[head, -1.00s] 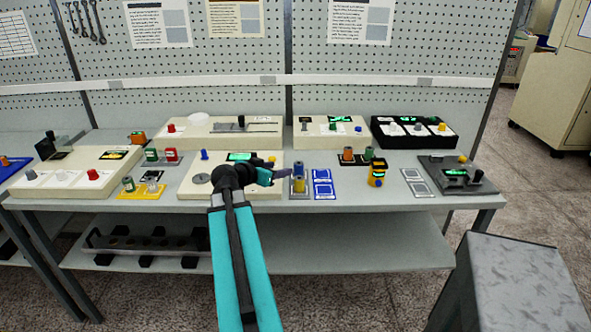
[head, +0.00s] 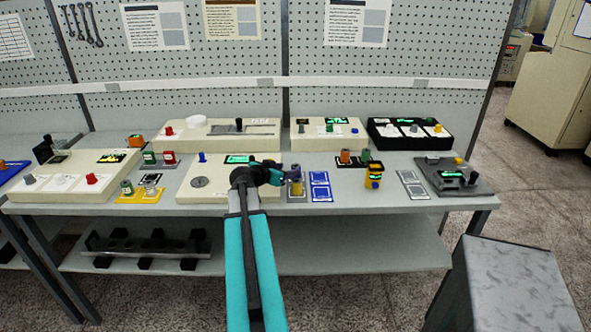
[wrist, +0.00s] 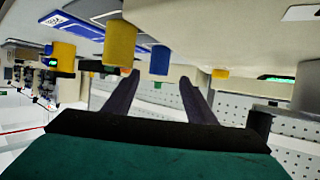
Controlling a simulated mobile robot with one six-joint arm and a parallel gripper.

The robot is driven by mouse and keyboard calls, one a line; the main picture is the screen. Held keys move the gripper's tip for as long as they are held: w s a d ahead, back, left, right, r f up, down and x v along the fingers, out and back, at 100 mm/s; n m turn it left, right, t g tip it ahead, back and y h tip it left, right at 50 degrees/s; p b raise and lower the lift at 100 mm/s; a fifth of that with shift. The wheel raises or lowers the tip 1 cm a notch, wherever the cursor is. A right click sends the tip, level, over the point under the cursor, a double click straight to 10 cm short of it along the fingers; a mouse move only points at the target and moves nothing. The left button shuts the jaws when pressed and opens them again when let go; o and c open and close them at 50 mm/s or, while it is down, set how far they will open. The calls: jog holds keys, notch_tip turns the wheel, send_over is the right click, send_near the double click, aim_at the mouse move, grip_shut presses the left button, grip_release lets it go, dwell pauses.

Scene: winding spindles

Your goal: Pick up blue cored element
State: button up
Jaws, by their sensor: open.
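The blue cored element (head: 296,170) is a small upright cylinder at the back of a small grey holder, behind a yellow one. In the head view my gripper's jaws reach it from the left and partly cover it. In the wrist view, where the bench appears upside down, the blue element (wrist: 160,60) shows between the two dark fingertips of my gripper (wrist: 158,78). The fingers are apart with nothing gripped. The yellow cylinder (wrist: 120,43) stands close by, beside the left fingertip in that view. Whether a finger touches either cylinder cannot be told.
Blue cards (head: 320,186) lie just right of the holder. An orange-and-black device (head: 374,175) stands farther right. A cream panel (head: 219,187) lies under my wrist. A rack with orange and green cylinders (head: 346,157) is behind right. Pegboard (head: 390,65) closes off the back.

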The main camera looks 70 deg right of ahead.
aim_at(293, 168)
jog(key=shift+d, duration=0.1)
dwell(0.3)
jog(key=shift+p+x, duration=0.6)
jog(key=shift+x, duration=0.3)
jog(key=shift+p+x, duration=0.7)
jog(key=shift+x, duration=1)
jog(key=shift+f, duration=0.1)
jog(key=c, duration=1.1)
jog(key=shift+c, duration=0.2)
notch_tip(293, 168, up, 10)
jog(key=b, duration=0.2)
jog(key=shift+b, duration=0.3)
